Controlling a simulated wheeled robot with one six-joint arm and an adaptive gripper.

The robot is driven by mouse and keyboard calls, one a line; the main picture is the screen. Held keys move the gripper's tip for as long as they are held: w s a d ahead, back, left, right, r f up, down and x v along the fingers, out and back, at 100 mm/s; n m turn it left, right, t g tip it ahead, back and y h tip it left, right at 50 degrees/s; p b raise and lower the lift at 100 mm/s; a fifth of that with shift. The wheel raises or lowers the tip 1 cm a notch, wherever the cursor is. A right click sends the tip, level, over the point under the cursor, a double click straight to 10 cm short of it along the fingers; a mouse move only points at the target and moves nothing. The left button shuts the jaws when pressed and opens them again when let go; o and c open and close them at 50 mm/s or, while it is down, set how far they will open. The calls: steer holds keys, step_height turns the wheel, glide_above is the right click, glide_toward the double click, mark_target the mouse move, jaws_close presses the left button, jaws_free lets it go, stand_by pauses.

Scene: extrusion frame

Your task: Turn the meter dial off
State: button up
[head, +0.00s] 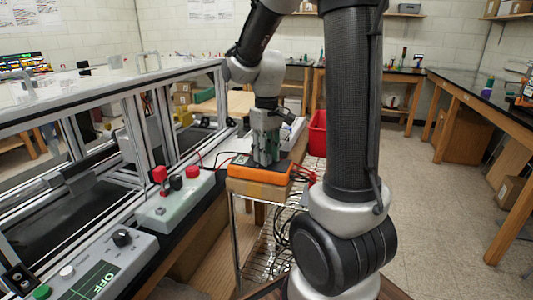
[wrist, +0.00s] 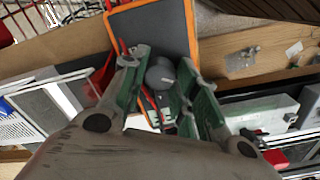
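The meter (head: 258,190) has an orange case and lies on a brown block on a wire cart. In the wrist view the meter (wrist: 153,30) shows a dark face with an orange rim. Its round grey dial (wrist: 160,74) sits between my fingertips. My gripper (head: 266,160) points down onto the meter's top. In the wrist view the green fingers of my gripper (wrist: 162,68) stand apart on either side of the dial, with small gaps seeming to show. The dial is hidden in the head view, and I cannot read its setting.
A grey box with red and black knobs (head: 176,200) stands left of the meter. A control panel (head: 105,262) with a black knob and a green "OFF" display is at lower left. The extrusion frame (head: 160,130) rises behind them. Red leads (head: 308,174) run beside the meter.

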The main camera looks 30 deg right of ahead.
steer(key=o, duration=0.3)
step_height(320, 180, up, 12)
stand_by(0.5)
stand_by(0.4)
